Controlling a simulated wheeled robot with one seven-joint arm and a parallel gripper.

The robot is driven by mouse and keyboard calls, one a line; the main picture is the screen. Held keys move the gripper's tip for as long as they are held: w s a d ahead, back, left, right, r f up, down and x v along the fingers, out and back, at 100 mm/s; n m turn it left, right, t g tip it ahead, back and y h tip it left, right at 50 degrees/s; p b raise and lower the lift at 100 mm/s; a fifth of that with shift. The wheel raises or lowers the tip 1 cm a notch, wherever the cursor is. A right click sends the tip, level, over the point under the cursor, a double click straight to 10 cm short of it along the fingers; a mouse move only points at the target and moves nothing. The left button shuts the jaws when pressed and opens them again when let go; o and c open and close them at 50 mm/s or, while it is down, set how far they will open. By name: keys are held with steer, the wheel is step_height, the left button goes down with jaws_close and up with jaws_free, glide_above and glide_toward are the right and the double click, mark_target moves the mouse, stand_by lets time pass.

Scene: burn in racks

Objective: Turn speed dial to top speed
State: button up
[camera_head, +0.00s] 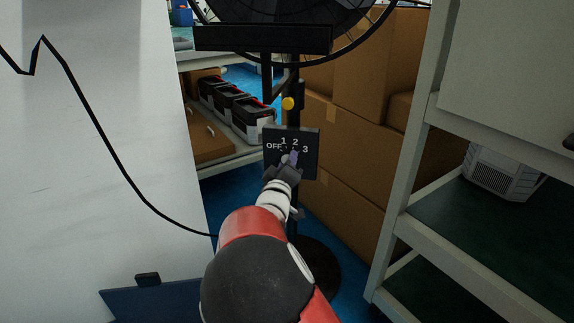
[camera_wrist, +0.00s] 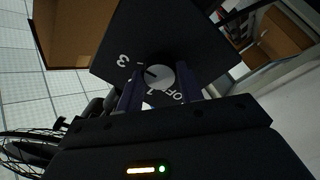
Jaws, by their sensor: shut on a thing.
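A dark control panel (camera_head: 308,137) marked OFF, 1, 2, 3 is mounted on the fan's stand. In the wrist view the panel (camera_wrist: 180,35) appears rotated. The pale round speed dial (camera_wrist: 163,72) sits between the two fingers of my gripper (camera_wrist: 160,85), which is shut on it. The dark line on the dial points up-left, roughly toward the 3. The 1 and OFF show below the dial; the 2 is hidden, apparently behind a finger. In the head view my gripper (camera_head: 289,163) covers most of the dial.
The fan (camera_head: 290,15) stands above the panel on a black post with a round base (camera_head: 318,270). Cardboard boxes (camera_head: 350,130) are stacked behind it. A shelf (camera_head: 410,200) stands at right, a white panel (camera_head: 90,130) with a black cable at left. Toolboxes (camera_head: 238,110) sit behind.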

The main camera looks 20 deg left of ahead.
steer(key=shift+f+m+h+b, duration=0.1)
steer(key=shift+m+h+b, duration=0.25)
steer(key=shift+m, duration=1.65)
steer(key=shift+m+h+b, duration=0.15)
steer(key=shift+m+b, duration=0.4)
steer(key=shift+m, duration=1.45)
steer(key=o, duration=1)
steer(key=s, duration=0.7)
steer(key=shift+s+f+p, duration=0.25)
steer(key=shift+s+p, duration=0.1)
steer(key=shift+s, duration=0.05)
